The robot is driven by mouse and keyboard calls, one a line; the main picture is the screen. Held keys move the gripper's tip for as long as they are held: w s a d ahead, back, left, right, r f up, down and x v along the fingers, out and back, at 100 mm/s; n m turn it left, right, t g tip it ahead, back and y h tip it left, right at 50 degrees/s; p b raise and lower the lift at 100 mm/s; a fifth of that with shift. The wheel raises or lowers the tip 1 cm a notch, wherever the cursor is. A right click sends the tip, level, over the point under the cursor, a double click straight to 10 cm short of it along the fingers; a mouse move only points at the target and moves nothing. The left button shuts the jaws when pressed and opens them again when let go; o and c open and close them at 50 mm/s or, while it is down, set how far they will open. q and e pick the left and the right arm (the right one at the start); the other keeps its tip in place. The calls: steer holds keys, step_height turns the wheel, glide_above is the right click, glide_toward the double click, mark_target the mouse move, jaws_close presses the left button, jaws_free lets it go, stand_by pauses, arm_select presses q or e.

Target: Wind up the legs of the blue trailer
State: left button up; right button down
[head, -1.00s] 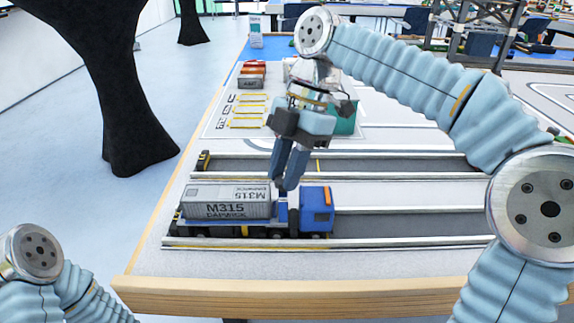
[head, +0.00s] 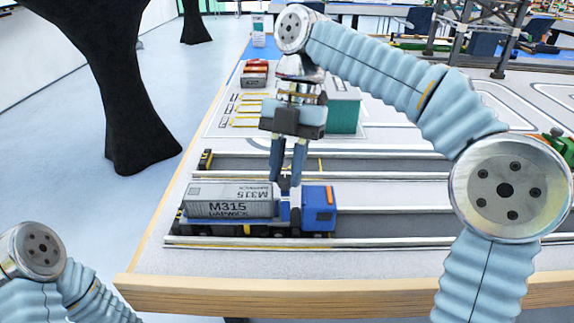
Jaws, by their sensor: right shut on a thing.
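The blue trailer (head: 190,228) stands in a lane near the front of the table, with a grey container marked M315 (head: 230,201) on it. A blue truck cab (head: 319,207) with an orange patch is at its right end. My right gripper (head: 284,186) points down from above, its fingertips between the container and the cab at the trailer's front end. It is shut on a small part there, which the fingers hide. The trailer's legs cannot be made out. My left gripper is out of view; only part of my left arm shows at lower left.
Rails (head: 420,240) run along the lane on both sides. Behind it is another lane with a small yellow and black block (head: 206,158). A green container (head: 343,115) and red and white blocks (head: 255,70) stand farther back. The wooden front edge (head: 350,284) is clear.

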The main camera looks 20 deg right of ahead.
steer(key=c, duration=0.9)
jaws_free()
